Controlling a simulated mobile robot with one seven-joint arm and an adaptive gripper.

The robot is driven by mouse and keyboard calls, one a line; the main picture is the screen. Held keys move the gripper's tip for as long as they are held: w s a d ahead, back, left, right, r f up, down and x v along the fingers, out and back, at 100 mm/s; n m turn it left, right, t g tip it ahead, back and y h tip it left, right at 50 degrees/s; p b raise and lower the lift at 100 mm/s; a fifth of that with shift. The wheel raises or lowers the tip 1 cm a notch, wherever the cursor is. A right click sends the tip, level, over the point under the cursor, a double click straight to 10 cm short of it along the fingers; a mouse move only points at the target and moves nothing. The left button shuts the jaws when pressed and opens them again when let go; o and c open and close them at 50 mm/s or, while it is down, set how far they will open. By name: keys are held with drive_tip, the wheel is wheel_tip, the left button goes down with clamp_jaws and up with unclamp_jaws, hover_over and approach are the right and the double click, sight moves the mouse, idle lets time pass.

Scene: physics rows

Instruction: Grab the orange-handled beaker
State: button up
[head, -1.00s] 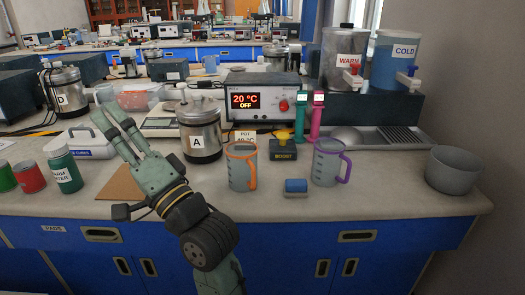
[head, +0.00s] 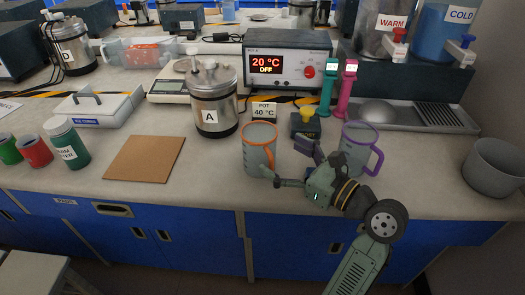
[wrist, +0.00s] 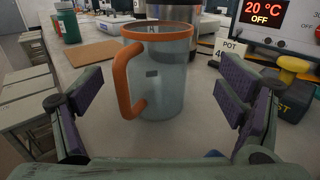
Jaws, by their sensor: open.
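The orange-handled beaker (head: 258,150) stands upright on the bench, in front of and right of the steel pot marked A. In the wrist view the beaker (wrist: 170,75) is grey and see-through, with an orange rim and its orange handle on the left, toward me. My gripper (head: 288,166) is open and empty, low over the bench at the beaker's right front. In the wrist view its two padded fingers (wrist: 168,108) are spread wide, with the beaker ahead between them. I see no contact in the wrist view.
A purple-handled beaker (head: 357,149) stands close on the right of my gripper. The yellow-topped boost button (head: 306,124) is behind it. Pot A (head: 213,103) stands behind left. A brown board (head: 145,159) lies left, with bare bench between it and the beaker.

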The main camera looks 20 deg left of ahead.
sight(262, 145)
drive_tip(key=shift+p+x, duration=0.45)
drive_tip(key=shift+x, duration=2.75)
drive_tip(key=shift+s, duration=0.15)
drive_tip(key=shift+c, duration=0.3)
drive_tip(key=c, duration=1.2)
